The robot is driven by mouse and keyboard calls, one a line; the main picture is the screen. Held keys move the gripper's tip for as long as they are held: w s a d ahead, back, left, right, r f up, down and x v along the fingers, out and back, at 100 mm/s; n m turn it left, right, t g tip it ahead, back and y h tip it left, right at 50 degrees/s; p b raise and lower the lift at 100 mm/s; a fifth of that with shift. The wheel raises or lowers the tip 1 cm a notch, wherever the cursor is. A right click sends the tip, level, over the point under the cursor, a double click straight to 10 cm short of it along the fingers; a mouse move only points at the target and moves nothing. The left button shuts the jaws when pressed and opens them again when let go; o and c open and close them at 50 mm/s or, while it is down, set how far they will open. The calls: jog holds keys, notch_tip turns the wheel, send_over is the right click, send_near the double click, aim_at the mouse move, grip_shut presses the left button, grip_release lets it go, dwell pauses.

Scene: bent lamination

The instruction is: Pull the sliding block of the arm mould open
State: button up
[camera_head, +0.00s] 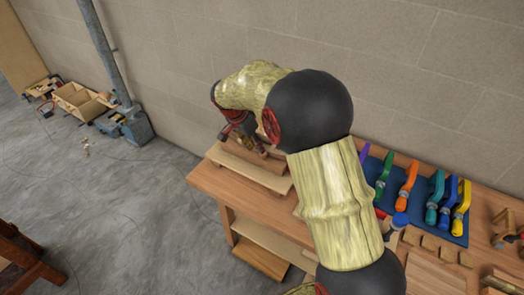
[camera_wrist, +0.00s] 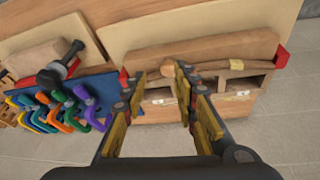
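The arm mould (camera_wrist: 225,52) is a long, pale wooden block on the bench, crossing the upper middle of the wrist view, with red pieces at both ends. A slim wooden bar with a rounded end (camera_wrist: 168,68) lies along its near side; I cannot tell for certain whether it belongs to the sliding block. My gripper (camera_wrist: 158,75) is open, its fingers apart on either side of that rounded end, with no clear contact visible. In the head view my gripper (camera_head: 243,132) is low over wooden boards (camera_head: 245,172) at the bench's left end, partly hidden by my arm.
Coloured clamps (camera_head: 430,200) lie on a blue mat on the bench (camera_head: 210,183), right of my arm; they also show at left in the wrist view (camera_wrist: 65,105). Open floor (camera_head: 130,215) is left of the bench.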

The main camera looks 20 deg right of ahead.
aim_at(253, 152)
jog(key=d+f, duration=0.1)
jog(key=f, duration=0.1)
jog(key=w+d+f+m, duration=0.1)
jog(key=f, duration=0.1)
jog(key=w+d+f+m+b, duration=0.1)
jog(key=f, duration=0.2)
jog(key=shift+w+d, duration=0.25)
jog(key=shift+d, duration=0.15)
jog(key=c, duration=0.3)
jog(key=c, duration=0.4)
grip_shut()
